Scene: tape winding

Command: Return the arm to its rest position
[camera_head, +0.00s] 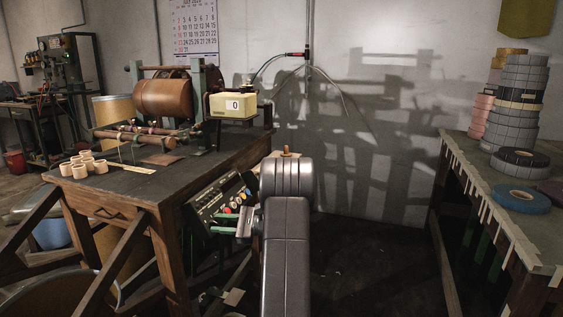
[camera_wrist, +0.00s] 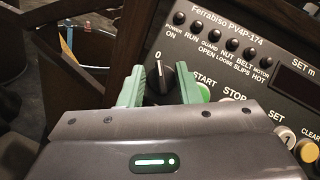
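My arm (camera_head: 287,225) rises in the middle of the head view, with its gripper low beside the front of the winding bench. In the wrist view my gripper (camera_wrist: 160,93) has its two green fingers apart, one on each side of a black rotary knob (camera_wrist: 160,76) marked 0. Nothing is held clear of the panel, and contact with the knob cannot be made out. The black control panel (camera_wrist: 232,55) has lamps, a green START button (camera_wrist: 203,92) and a STOP button (camera_wrist: 229,102). The panel also shows in the head view (camera_head: 212,207), tilted under the bench edge.
The wooden bench (camera_head: 120,190) carries a brown drum winder (camera_head: 165,98), a counter reading 0 (camera_head: 234,105) and several small cores (camera_head: 80,171). A right-hand table (camera_head: 480,190) holds stacked tape rolls (camera_head: 518,105). The floor between them is dark and open.

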